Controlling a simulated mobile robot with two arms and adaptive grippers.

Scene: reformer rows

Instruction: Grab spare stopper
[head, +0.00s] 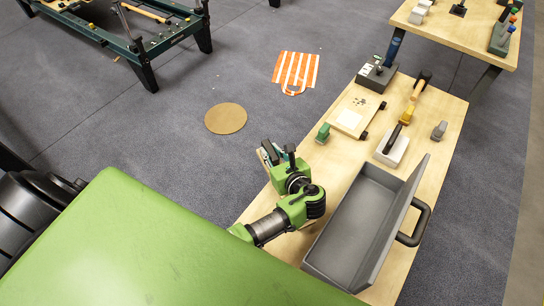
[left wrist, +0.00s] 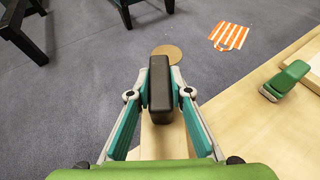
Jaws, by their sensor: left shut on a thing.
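My left gripper (head: 277,154) is over the left edge of the wooden table (head: 345,195). In the left wrist view its two grey-and-teal fingers (left wrist: 160,98) are shut on a dark, rounded block (left wrist: 160,82), which looks like a stopper. A similar grey piece (head: 440,130) stands near the right edge. My right gripper is not in view.
An open grey toolbox (head: 322,247) with a black handle stands at the table's near end. A clipboard-like board (head: 352,112), a dark box (head: 372,78) and a brush-like tool lie beyond. A round brown mat (head: 226,118) and striped bag (head: 296,69) lie on the floor.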

